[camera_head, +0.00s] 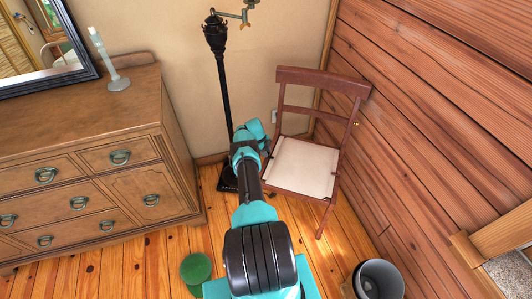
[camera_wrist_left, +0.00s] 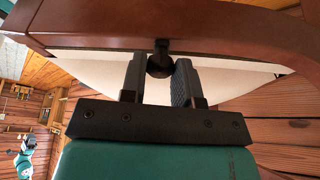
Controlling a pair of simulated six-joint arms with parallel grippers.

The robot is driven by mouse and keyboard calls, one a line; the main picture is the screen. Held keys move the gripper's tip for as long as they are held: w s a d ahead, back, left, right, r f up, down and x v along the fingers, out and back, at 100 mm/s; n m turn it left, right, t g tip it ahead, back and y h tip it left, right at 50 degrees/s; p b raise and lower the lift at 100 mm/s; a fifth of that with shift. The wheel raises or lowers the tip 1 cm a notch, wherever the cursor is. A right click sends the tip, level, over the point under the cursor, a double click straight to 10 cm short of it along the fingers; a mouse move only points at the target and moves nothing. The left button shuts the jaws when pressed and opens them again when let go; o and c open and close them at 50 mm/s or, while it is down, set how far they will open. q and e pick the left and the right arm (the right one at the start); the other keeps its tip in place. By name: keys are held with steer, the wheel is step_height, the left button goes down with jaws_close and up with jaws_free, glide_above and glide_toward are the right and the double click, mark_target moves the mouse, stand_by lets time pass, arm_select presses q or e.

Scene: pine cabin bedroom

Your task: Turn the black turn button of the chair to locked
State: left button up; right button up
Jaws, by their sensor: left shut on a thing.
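The reddish-brown wooden chair (camera_head: 322,80) stands near the corner, with a cream seat panel (camera_head: 301,166). In the left wrist view the chair's wooden rail (camera_wrist_left: 190,22) crosses the top, with the pale underside or edge of the seat behind it. The black turn button (camera_wrist_left: 160,60) sits on this rail. My left gripper (camera_wrist_left: 160,76) has one finger on each side of the button and is closed on it. In the head view my left arm reaches to the left side of the chair, and the button is hidden. My right gripper is not in view.
A wooden dresser (camera_head: 90,135) with a candlestick (camera_head: 113,70) stands at the left. A black lamp post (camera_head: 222,85) rises behind my arm. A green round object (camera_head: 196,268) and a grey bin (camera_head: 380,280) are on the floor. A plank wall borders the chair's right.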

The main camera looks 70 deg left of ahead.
arm_select(q)
steer(key=shift+w, duration=0.1)
steer(key=o, duration=0.9)
steer(key=shift+r, duration=0.15)
steer(key=v, duration=1.7)
steer(key=shift+r, duration=0.1)
